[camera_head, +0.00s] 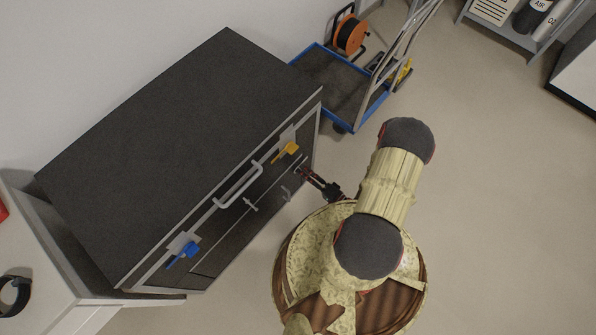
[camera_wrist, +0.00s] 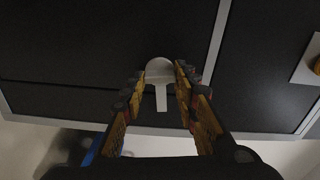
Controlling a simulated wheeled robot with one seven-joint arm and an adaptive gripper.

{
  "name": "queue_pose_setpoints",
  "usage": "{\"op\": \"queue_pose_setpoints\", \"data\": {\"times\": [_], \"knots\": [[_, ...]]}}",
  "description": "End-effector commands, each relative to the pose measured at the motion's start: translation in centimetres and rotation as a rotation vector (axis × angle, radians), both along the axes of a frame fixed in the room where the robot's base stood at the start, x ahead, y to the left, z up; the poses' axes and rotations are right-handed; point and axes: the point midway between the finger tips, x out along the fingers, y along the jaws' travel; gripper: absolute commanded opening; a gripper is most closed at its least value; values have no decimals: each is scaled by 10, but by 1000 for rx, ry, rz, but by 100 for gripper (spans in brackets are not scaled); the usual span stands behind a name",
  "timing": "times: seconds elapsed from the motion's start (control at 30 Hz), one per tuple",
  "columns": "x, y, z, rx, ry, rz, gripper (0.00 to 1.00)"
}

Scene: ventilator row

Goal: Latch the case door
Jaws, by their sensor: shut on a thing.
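The case (camera_head: 185,135) is a large dark cabinet with grey edge trim, and its front faces right. My gripper (camera_head: 304,173) is at the right end of that front. In the wrist view my gripper (camera_wrist: 161,76) is shut on a pale grey latch handle (camera_wrist: 161,92), a round head with a straight stem, lying between the fingers against the dark door panel (camera_wrist: 90,55). The fingers partly cover the latch's sides. The door looks flush with the frame; a gap cannot be made out.
A yellow lever (camera_head: 287,152) and a blue lever (camera_head: 184,254) sit near the front's top edge, with a grey bar handle (camera_head: 238,186) between them. Another small grey handle (camera_head: 251,204) is lower. A blue trolley (camera_head: 335,85) stands behind. Floor to the right is clear.

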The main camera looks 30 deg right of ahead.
Motion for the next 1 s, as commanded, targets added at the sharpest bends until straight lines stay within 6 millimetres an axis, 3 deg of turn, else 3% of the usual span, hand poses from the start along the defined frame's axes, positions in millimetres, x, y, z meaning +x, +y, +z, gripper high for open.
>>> {"op": "queue_pose_setpoints", "data": {"times": [0.33, 0.87, 0.9, 1.0], "knots": [[-7, -2, -1, 126, 42, 0, 0], [-8, -2, -1, 147, 50, -1, 0], [-8, -2, -1, 147, 50, -1, 31], [-8, -2, -1, 146, 49, -1, 37]]}}
